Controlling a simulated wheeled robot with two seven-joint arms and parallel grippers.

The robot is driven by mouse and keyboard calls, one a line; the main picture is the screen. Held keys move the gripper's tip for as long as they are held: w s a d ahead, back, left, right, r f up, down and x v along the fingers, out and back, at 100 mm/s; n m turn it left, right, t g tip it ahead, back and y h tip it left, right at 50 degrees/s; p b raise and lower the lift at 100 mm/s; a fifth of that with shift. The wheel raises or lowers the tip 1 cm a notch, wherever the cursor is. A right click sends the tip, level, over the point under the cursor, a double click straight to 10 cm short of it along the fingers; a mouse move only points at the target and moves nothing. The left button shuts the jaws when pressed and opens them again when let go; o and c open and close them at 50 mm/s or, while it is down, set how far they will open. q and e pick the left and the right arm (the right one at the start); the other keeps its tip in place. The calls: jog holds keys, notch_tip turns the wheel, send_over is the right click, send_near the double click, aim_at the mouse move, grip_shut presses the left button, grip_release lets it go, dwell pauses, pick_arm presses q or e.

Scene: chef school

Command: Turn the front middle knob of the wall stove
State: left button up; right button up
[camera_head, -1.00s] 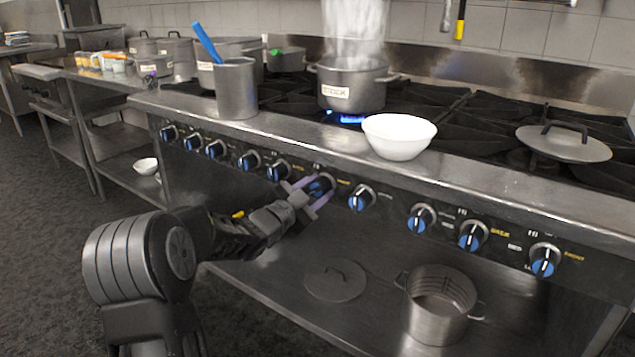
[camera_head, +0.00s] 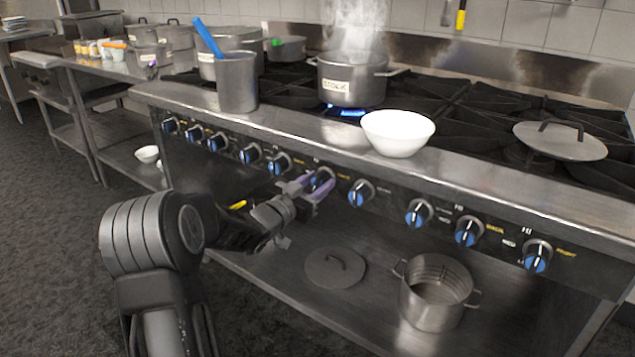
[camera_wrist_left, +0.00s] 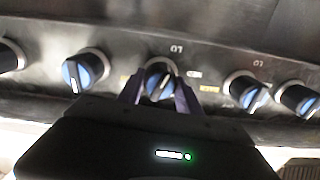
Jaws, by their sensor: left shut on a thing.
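The wall stove (camera_head: 250,118) has a row of blue-faced knobs along its front panel. My left gripper (camera_head: 312,189) reaches in from the left and is shut on a knob (camera_head: 321,177) near the middle of the row. In the left wrist view, the two purple fingers of the left gripper (camera_wrist_left: 158,92) lie on either side of this knob (camera_wrist_left: 159,78). The white pointer line on its blue face is tilted there. The fingers hide part of the knob's sides. My right gripper is not in view.
A steaming stock pot (camera_head: 350,80) stands over a lit blue flame. A white bowl (camera_head: 398,134) and a tall metal pot (camera_head: 237,84) stand near the front edge. A pot (camera_head: 436,300) and a lid (camera_head: 335,269) lie on the shelf below.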

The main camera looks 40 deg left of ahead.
pick_arm(q)
jog(key=shift+f, duration=0.1)
jog(key=o, duration=1.4)
jog(key=shift+c, duration=0.2)
jog(key=s, duration=0.8)
jog(key=shift+p, duration=0.35)
jog(key=shift+w, duration=0.1)
